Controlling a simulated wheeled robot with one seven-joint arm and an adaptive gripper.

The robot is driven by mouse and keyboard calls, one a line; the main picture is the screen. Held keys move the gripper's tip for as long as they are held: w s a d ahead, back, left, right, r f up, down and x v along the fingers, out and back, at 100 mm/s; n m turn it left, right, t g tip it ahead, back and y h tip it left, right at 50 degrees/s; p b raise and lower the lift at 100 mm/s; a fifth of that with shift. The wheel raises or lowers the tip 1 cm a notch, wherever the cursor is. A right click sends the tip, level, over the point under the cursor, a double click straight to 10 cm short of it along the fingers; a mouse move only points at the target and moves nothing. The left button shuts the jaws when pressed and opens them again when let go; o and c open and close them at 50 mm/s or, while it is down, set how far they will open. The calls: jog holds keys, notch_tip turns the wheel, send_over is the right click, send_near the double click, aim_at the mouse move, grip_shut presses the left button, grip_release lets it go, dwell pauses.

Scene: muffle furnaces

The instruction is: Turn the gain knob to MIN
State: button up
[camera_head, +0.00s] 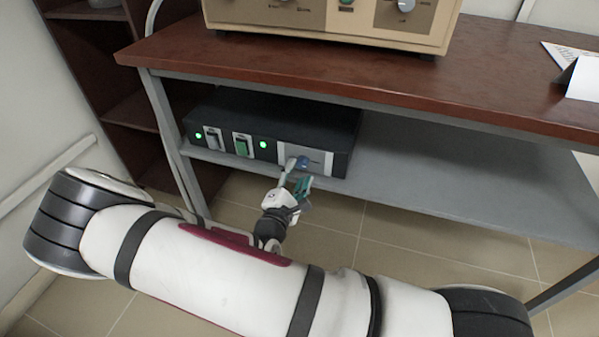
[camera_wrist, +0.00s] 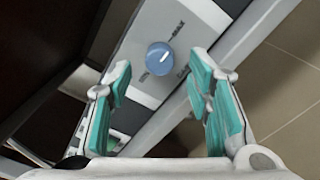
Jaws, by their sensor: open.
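The gain knob is a round blue knob (camera_wrist: 158,57) with a white pointer line, on the light grey panel (camera_wrist: 150,25) of a dark box. In the wrist view its pointer aims up and right, toward the "MAX" print; other print beside the knob is hard to read. In the head view the knob (camera_head: 303,162) sits at the right end of the box's front, partly hidden by a finger. My gripper (camera_wrist: 158,85) is open, its teal-padded fingers apart on either side below the knob, apparently not touching it. In the head view my gripper (camera_head: 296,178) is just in front of the panel.
The dark box (camera_head: 290,120) has green lights and two switches, and stands on a grey lower shelf (camera_head: 430,180). The brown tabletop (camera_head: 400,80) above carries a beige instrument (camera_head: 330,22). The shelf right of the box is clear. A table leg (camera_head: 170,125) stands left.

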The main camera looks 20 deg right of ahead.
aim_at(303, 163)
jog(key=shift+x, duration=1.35)
jog(key=shift+c, duration=0.2)
grip_shut()
